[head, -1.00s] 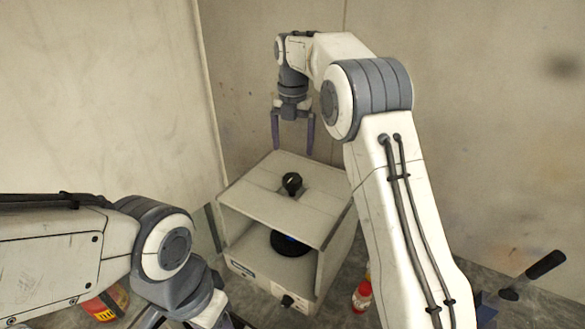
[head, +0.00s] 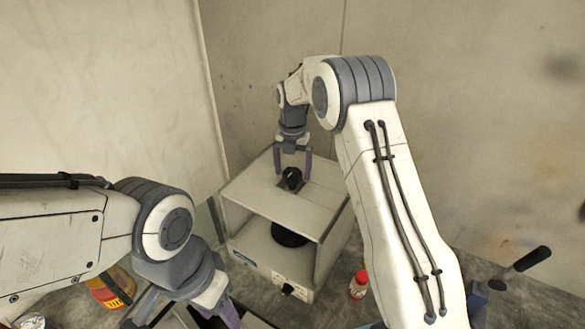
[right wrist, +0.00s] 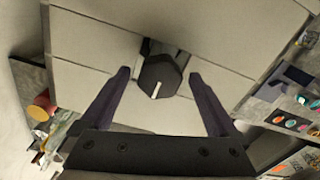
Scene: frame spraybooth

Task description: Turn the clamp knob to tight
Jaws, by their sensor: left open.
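The clamp knob (head: 292,178) is a black knob on top of a pale box-shaped booth (head: 255,195). In the right wrist view the knob (right wrist: 160,76) shows a short white pointer line toward the picture's bottom. My right gripper (head: 293,170) is open and low over the booth top, pointing down. In the right wrist view its fingers (right wrist: 160,74) appear on either side of the knob with visible gaps. My left gripper (head: 188,318) is open at the bottom left, away from the booth, its tips partly cut off.
A black disc (head: 290,235) sits inside the open-fronted booth. A small dark dial (head: 288,289) is on its front. A red-capped bottle (head: 359,285) stands to its right, and a dark-handled tool (head: 531,258) is at far right. Walls stand close behind.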

